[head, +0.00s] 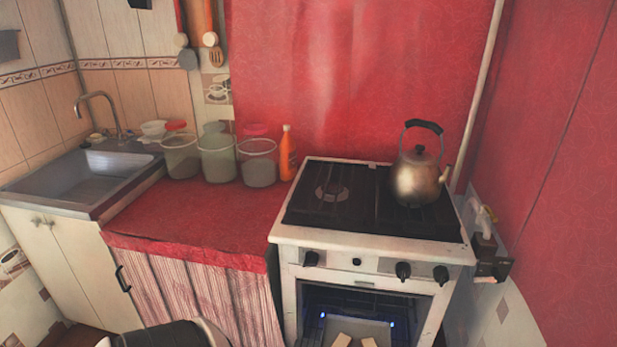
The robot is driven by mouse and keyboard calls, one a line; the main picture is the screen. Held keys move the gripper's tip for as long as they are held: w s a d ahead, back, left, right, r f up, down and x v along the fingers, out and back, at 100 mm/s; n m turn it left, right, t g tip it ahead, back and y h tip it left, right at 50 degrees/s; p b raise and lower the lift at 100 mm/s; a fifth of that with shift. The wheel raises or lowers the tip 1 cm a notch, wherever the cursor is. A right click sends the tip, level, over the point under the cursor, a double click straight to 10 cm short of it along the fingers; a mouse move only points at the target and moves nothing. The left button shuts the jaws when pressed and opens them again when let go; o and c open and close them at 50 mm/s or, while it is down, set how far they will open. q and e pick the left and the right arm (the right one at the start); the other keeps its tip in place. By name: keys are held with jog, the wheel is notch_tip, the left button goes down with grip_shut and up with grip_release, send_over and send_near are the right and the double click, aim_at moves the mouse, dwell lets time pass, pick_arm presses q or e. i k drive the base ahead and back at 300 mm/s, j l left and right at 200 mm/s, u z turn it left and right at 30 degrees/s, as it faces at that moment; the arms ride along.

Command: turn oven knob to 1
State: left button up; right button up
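The white stove with its oven (370,240) stands right of centre. Its front panel carries a row of dark knobs: a left knob (311,258), a small middle one (357,261), a larger knob (403,270) and a right knob (441,274). Their number markings are too small to read, so I cannot tell their settings. The dark oven front (365,300) below shows blue lights and a grey panel; I cannot tell whether its door is open.
A metal kettle (418,178) stands on the right of the black cooktop. Several jars, including one with a pink lid (258,165), and an orange bottle (287,155) stand on the red counter (205,212). A sink (80,175) is at left. The space before the knobs looks clear.

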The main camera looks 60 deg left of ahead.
aim_at(311, 257)
jog(key=u, duration=1.7)
